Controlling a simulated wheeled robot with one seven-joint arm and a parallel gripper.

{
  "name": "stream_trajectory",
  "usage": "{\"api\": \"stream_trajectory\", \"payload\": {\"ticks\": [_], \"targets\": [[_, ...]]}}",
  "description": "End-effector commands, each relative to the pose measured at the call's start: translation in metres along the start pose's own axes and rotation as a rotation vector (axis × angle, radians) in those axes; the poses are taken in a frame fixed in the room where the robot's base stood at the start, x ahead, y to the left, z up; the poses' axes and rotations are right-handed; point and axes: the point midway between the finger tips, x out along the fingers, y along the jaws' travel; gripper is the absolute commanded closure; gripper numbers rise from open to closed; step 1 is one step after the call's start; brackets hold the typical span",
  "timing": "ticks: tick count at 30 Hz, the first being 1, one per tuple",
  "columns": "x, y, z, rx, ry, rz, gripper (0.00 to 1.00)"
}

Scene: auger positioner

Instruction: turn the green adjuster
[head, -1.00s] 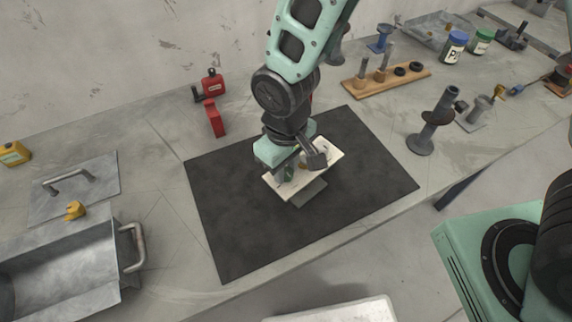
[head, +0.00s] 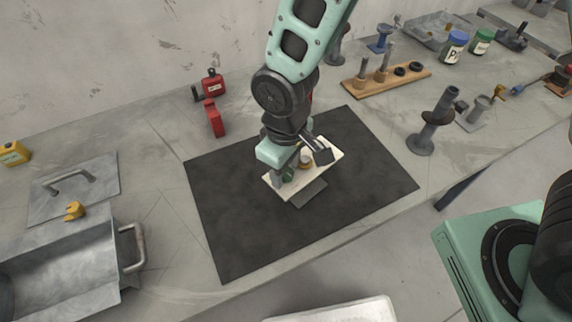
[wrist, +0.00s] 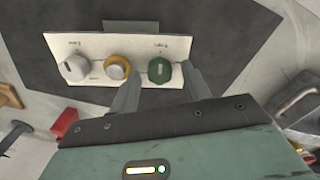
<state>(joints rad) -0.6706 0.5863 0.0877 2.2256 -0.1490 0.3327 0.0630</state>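The cream panel (wrist: 92,48) carries three knobs in a row: a white one (wrist: 75,68), a yellow one (wrist: 117,67) and the green adjuster (wrist: 160,70). In the head view the panel (head: 329,158) stands on a small grey base, and the green adjuster (head: 288,174) shows partly behind my gripper. My gripper (wrist: 162,78) is open, with one finger on each side of the green adjuster. In the wrist view a gap shows between each finger and the adjuster. Contact depth cannot be told.
The panel is on a black mat (head: 230,220) with clear room around it. A red object (head: 214,118) stands behind the mat, a wooden peg board (head: 400,82) at the back right, and a grey metal bin (head: 75,265) at the left front.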

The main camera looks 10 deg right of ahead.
Motion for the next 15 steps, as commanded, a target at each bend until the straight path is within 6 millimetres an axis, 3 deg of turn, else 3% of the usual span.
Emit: {"api": "stream_trajectory", "payload": {"ticks": [10,15], "targets": [[-0.003,0.000,0.000,0.002,0.000,0.000,0.52],[-0.022,0.001,-0.001,0.003,0.003,0.000,0.52]]}}
